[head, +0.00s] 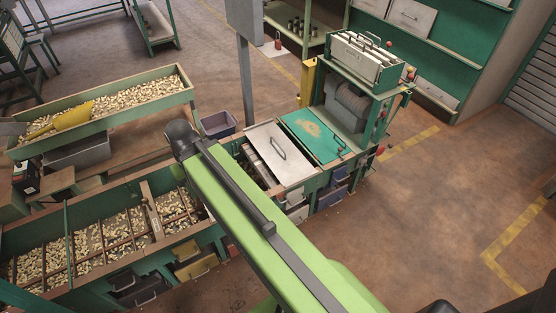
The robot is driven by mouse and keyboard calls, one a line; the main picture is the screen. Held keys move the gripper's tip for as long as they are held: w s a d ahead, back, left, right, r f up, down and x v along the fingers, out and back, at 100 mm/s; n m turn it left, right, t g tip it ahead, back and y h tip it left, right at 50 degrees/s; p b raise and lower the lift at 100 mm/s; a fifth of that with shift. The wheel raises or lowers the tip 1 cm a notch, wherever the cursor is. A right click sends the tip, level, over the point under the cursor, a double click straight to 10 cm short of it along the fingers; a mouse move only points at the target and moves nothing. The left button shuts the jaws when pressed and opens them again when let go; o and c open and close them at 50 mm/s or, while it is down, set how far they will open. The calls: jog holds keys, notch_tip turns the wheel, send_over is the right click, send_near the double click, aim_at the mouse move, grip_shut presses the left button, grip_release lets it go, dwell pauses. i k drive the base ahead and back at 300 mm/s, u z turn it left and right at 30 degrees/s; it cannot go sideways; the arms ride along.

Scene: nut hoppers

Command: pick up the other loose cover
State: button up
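A pale grey metal cover (268,137) with a bar handle lies on top of the green hopper bench, right of my arm. An open gap with something long and light in it shows along its left side. A green cover (303,122) with a worn tan patch lies beside it on the right. Several pale covers or panels with handles (362,50) stand upright in a green rack at the back right. My green arm reaches from the bottom right up to a dark joint above the hoppers. My gripper is not visible beyond that joint.
Open hoppers of nuts stand at the left, a near one (88,243) with dividers and a far one (130,100) with a yellow scoop (74,115). A grey post (245,85) rises behind the grey cover. The floor (440,195) at right is clear.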

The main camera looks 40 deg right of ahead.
aim_at(287, 164)
jog(key=z, duration=0.15)
jog(key=i, duration=0.9)
jog(key=u, duration=0.05)
